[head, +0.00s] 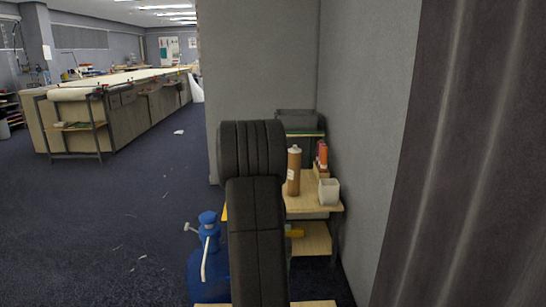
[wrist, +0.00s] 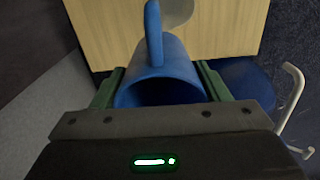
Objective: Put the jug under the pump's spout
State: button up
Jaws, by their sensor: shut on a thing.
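A blue jug (wrist: 165,75) with an upright handle on its far side fills the middle of the wrist view, its dark opening facing the camera. My gripper (wrist: 158,82) is shut on it, one green finger on each side. The jug and gripper are hidden behind my arm in the head view. The pump (head: 208,228) is blue with a pale spout hanging down, on a blue drum (head: 203,277) left of my arm. In the wrist view the pale spout (wrist: 294,95) is at the right edge, apart from the jug, beside the blue drum (wrist: 240,82).
A wooden shelf unit (head: 318,203) holds a brown bottle (head: 293,171) and a white cup (head: 329,192). A grey wall and dark curtain (head: 455,150) close the right side. Open floor lies left, with a long table (head: 125,115) beyond. A pale wooden surface (wrist: 110,35) lies beyond the jug.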

notch_tip(320, 180, up, 17)
jog(key=s+p, duration=0.2)
jog(key=p, duration=2.4)
jog(key=shift+s, duration=0.25)
jog(key=shift+f, duration=0.1)
